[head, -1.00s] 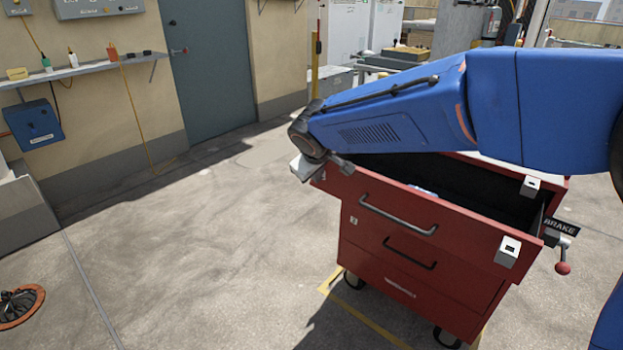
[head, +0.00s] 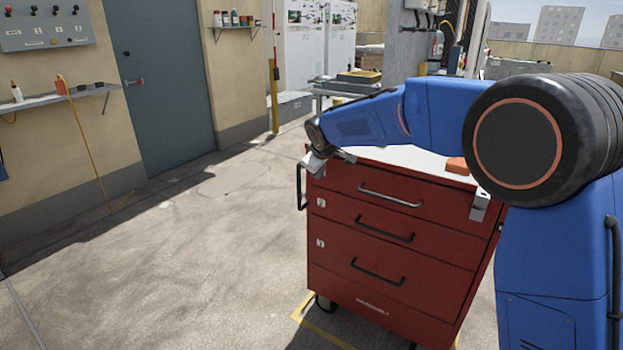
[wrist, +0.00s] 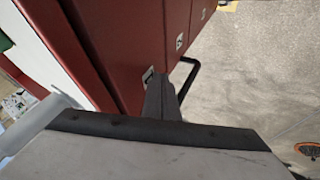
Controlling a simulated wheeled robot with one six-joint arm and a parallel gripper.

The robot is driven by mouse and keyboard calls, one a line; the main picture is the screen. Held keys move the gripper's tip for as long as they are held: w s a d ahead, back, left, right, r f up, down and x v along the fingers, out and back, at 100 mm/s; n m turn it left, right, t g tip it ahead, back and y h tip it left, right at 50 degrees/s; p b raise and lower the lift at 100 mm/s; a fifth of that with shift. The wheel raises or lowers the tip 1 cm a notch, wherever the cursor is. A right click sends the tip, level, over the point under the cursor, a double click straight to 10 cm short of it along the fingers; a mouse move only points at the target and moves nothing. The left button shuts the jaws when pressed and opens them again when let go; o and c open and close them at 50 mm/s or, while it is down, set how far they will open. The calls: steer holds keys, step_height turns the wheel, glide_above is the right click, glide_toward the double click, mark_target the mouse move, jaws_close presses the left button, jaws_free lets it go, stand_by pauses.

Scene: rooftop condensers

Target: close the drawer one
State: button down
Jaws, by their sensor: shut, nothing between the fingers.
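Drawer one (head: 345,183) is the top drawer of the red cart (head: 318,270). Its front looks flush with the drawers below, and no open inside shows. A grey bar handle (head: 390,196) runs across it. My gripper (head: 346,156) is at the drawer's upper left corner, shut with nothing in it. In the wrist view, the dark shut fingers (wrist: 160,98) reach the red front by a small label (wrist: 148,75). I cannot tell whether they touch it. The fingers partly hide that corner in the head view.
Two lower drawers with black handles look shut. A metal latch (head: 480,206) hangs at the cart's upper right front. An orange object (head: 457,165) lies on the pale cart top. A black side handle (head: 300,187) sticks out on the left. The floor to the left is clear.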

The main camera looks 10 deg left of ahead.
steer(key=shift+w+d+r, duration=0.1)
steer(key=shift+w, duration=0.2)
steer(key=shift+w+r, duration=0.1)
steer(key=shift+d+r, duration=0.1)
steer(key=s+v, duration=0.1)
steer(key=v, duration=1.6)
steer(key=s+d+m+h, duration=0.1)
steer(key=s+d+m, duration=0.35)
steer(key=d, duration=1.25)
steer(key=s+d+f+m+g+h, duration=0.15)
steer(key=s+d+f, duration=0.25)
steer(key=s+d, duration=0.7)
steer(key=s+d+f+m, duration=0.3)
steer(key=s+d+f, duration=0.1)
steer(key=s+d, duration=0.6)
steer(key=s+d+f+m, duration=0.3)
steer(key=s+d+f, duration=0.2)
steer(key=s, duration=0.8)
step_height(320, 180, down, 4)
steer(key=shift+s+d+r+m+g, duration=0.2)
steer(key=shift+s+d+m+g, duration=0.1)
steer(key=shift+m+g, duration=0.1)
